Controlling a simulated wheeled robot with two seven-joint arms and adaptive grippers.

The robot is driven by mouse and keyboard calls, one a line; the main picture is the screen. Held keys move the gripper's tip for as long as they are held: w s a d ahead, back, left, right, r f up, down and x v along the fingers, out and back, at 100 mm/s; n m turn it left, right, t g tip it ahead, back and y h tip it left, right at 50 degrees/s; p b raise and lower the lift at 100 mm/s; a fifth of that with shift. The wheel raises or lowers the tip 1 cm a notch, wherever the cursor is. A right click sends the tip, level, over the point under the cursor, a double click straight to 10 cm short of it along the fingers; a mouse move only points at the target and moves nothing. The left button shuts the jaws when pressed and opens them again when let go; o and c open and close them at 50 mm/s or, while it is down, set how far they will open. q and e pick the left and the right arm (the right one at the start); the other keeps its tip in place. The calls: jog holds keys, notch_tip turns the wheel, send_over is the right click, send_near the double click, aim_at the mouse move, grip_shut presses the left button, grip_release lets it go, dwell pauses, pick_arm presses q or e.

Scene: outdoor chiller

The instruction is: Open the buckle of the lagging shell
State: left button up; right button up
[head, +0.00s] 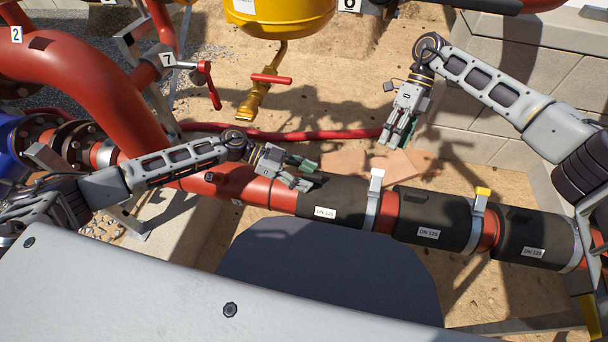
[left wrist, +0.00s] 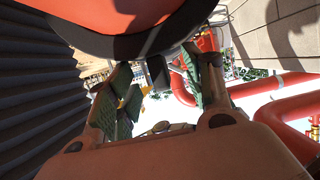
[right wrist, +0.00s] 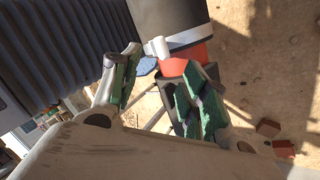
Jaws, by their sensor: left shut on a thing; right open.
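Black lagging shells (head: 340,192) marked DN 125 sit in a row on a red pipe. A light grey buckle (head: 376,181) stands on the metal band at the left shell's right end; it shows in the right wrist view (right wrist: 157,47). My left gripper (head: 302,176) is at the left shell's left end, shut on what looks like a dark lug (left wrist: 157,72), partly hidden by the fingers. My right gripper (head: 397,139) is open and empty, beyond the pipe near the grey buckle, not touching it.
A red-handled yellow valve (head: 258,92) hangs under a yellow vessel (head: 280,15) behind. A thick red pipe (head: 100,80) curves at the left. A block wall (head: 545,50) stands at the back right.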

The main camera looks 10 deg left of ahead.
aim_at(378, 172)
jog(key=s+n+t+h, duration=0.1)
jog(key=s+n+t, duration=0.1)
jog(key=n, duration=0.1)
jog(key=s+a+n+t+h, duration=0.1)
jog(key=s+n+t, duration=0.2)
jog(key=shift+s+a, duration=0.15)
jog(key=shift+a, duration=0.05)
jog(key=shift+s+a+r+n+t, duration=0.25)
jog(key=shift+s+r+n+t, duration=0.2)
jog(key=shift+t, duration=0.2)
jog(key=shift+s+a+r+n+t, duration=0.2)
jog(key=shift+s+r+n+t, duration=0.1)
jog(key=shift+s+n+t, duration=0.25)
jog(key=shift+w, duration=0.1)
jog(key=shift+f, duration=0.15)
jog(key=shift+w+f, duration=0.2)
jog(key=shift+f, duration=1.4)
jog(key=shift+w+f, duration=0.25)
jog(key=shift+f, duration=1.35)
jog(key=shift+w+f, duration=0.2)
jog(key=shift+f, duration=1.4)
